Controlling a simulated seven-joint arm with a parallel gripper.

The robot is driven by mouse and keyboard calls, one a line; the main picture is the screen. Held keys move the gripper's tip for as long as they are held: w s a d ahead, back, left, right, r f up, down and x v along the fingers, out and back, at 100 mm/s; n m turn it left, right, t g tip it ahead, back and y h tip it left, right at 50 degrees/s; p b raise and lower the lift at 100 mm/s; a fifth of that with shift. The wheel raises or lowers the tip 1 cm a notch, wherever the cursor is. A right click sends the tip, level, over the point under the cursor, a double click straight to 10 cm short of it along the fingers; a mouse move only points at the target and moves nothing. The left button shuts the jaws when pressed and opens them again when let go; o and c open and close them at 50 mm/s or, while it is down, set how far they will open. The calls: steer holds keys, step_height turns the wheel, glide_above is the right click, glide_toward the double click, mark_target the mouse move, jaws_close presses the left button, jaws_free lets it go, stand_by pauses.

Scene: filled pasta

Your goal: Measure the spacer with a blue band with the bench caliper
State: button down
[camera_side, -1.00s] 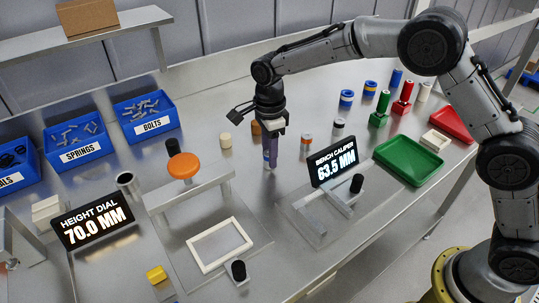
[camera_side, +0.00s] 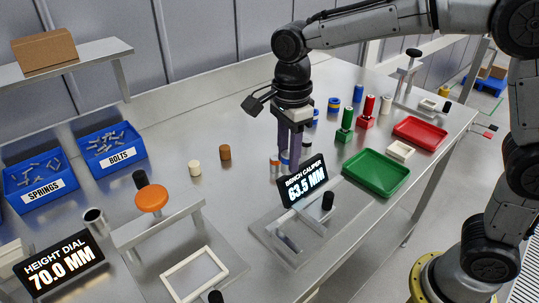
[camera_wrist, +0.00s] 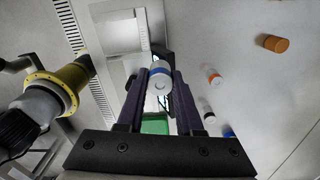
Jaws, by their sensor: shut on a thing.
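My gripper (camera_side: 289,165) is shut on the white spacer with a blue band (camera_wrist: 160,78), which sits between its two dark fingers in the wrist view. In the side view the spacer (camera_side: 285,157) shows only in part between the fingers, just behind the bench caliper's display. I cannot tell its height above the table. The spacer is not in the jaws.
An orange-banded cylinder (camera_side: 274,163) and a black-topped one (camera_side: 307,142) stand close to my fingers. The green tray (camera_side: 377,172) and red tray (camera_side: 420,132) lie to the right.

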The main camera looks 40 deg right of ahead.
steer(key=shift+s+d+r, duration=0.1)
steer(key=shift+s+r, duration=0.05)
steer(key=shift+s, duration=0.2)
steer(key=shift+s+f, duration=0.2)
steer(key=s+a+f+n, duration=0.2)
steer(key=s+a+f, duration=0.2)
steer(key=s, duration=0.3)
steer(key=shift+w+d+f, duration=0.1)
steer(key=shift+d+f, duration=0.05)
steer(key=shift+f, duration=1.4)
steer(key=shift+w+d+f, duration=0.1)
steer(key=shift+f, duration=1.4)
steer(key=shift+f, duration=0.55)
steer(key=shift+c, duration=2.4)
jaws_free()
